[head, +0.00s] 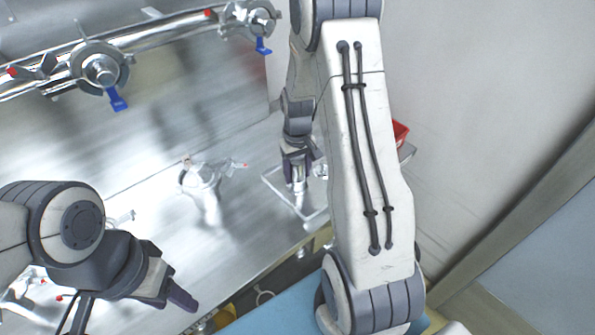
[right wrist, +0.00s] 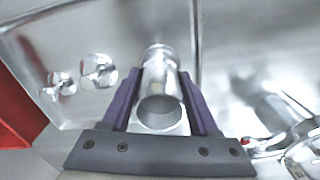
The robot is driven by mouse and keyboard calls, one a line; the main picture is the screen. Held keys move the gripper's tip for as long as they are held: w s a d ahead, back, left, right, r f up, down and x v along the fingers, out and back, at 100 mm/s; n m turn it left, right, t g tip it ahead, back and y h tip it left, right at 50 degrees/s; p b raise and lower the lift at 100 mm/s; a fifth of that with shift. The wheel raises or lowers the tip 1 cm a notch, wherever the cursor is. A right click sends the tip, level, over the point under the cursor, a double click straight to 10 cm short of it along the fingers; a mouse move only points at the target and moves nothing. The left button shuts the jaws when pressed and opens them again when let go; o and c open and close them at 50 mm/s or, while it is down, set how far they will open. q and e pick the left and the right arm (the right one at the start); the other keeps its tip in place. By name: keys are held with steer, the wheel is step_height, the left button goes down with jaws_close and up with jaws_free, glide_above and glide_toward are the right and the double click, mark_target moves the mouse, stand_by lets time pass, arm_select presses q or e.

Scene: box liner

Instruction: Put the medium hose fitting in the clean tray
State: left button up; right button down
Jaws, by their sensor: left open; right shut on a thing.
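My right gripper (head: 298,172) is shut on a shiny metal tubular hose fitting (right wrist: 160,106). The fitting is between the two purple fingers in the right wrist view (right wrist: 162,92), its open end facing the camera. The fitting is over or inside the shallow metal tray (head: 318,216); I cannot tell whether it touches the floor. In the right wrist view the tray's wall (right wrist: 194,40) runs just right of the fitting. Two smaller metal fittings (right wrist: 99,70) (right wrist: 58,86) are in the tray to its left. My left gripper (head: 178,298) is open and empty at the lower left, away from the tray.
A metal clamp (head: 204,178) stands on the steel bench left of the tray. More clamp parts (head: 25,290) are at the lower left. A pipe with clamps and blue handles (head: 145,45) runs along the back. A red container (head: 400,132) is behind my right arm.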

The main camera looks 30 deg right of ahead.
steer(key=shift+f, duration=0.1)
steer(key=shift+c, duration=0.7)
jaws_free()
step_height(320, 180, up, 12)
steer(key=shift+r+b, duration=0.15)
steer(key=shift+b, duration=0.2)
steer(key=s+a+r+n, duration=0.2)
steer(key=s+a, duration=0.1)
steer(key=a, duration=0.6)
steer(key=s+a+r+n, duration=0.15)
steer(key=s+a, duration=0.25)
steer(key=a, duration=0.5)
steer(key=s+a+n, duration=0.2)
steer(key=s+a, duration=0.2)
steer(key=s, duration=0.4)
steer(key=s+a+n+y, duration=0.1)
steer(key=s+a+n, duration=0.2)
steer(key=s, duration=0.5)
steer(key=shift+a+f, duration=0.4)
steer(key=shift+a, duration=0.35)
